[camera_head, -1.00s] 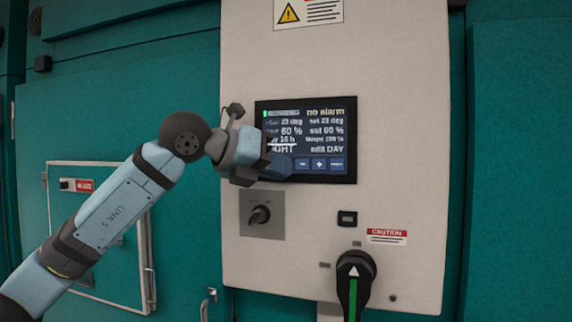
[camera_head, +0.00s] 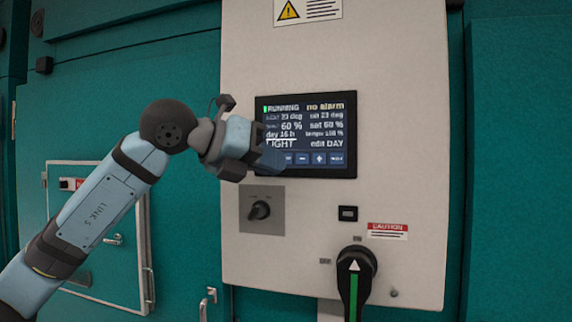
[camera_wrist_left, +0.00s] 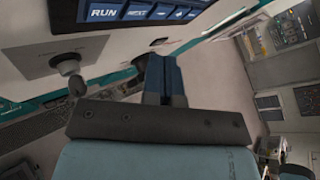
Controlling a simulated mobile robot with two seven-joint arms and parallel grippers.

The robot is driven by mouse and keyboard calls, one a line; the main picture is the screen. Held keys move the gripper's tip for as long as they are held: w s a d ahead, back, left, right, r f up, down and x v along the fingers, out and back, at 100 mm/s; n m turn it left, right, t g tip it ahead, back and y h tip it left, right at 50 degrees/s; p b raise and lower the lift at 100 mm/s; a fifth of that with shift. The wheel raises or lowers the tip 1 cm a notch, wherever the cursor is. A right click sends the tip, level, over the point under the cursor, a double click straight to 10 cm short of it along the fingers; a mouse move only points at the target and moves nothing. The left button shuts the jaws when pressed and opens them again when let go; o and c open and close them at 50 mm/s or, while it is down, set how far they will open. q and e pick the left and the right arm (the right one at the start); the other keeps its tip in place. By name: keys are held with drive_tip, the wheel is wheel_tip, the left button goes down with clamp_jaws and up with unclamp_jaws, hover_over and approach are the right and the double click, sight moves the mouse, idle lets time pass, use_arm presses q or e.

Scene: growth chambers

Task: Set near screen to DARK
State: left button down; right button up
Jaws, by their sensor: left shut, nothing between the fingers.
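The near screen (camera_head: 310,125) is a dark touch display on the pale control panel. It reads RUNNING, no alarm, 60 %, day 16 h, LIGHT and edit DAY. A row of blue buttons (camera_head: 319,159) runs along its bottom edge. My left gripper (camera_head: 272,158) is shut and empty at the screen's lower left corner, covering the leftmost button; contact cannot be told. In the left wrist view the shut fingers (camera_wrist_left: 163,80) are below the button row (camera_wrist_left: 140,12), where a button marked RUN shows. My right gripper is not in view.
Below the screen are a small rotary knob (camera_head: 260,210), a small black switch (camera_head: 347,213) and a large black and green handle (camera_head: 354,275). A caution label (camera_head: 387,231) is at the right. Teal walls and a framed hatch (camera_head: 98,240) lie to the left.

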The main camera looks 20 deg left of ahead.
use_arm(q)
drive_tip(key=s+b, duration=0.1)
drive_tip(key=s, duration=0.2)
idle(2.4)
drive_tip(key=s+m+y, duration=0.1)
drive_tip(key=y, duration=0.1)
drive_tip(key=s+m+g+y, duration=0.1)
drive_tip(key=s+y, duration=0.1)
drive_tip(key=shift+s+a+r+m+y+b, duration=0.2)
drive_tip(key=shift+s+m+y+b, duration=0.1)
drive_tip(key=shift+m+b, duration=0.1)
drive_tip(key=w+p, duration=0.4)
drive_tip(key=w, duration=0.4)
drive_tip(key=shift+w+d, duration=0.2)
drive_tip(key=shift+w, duration=0.2)
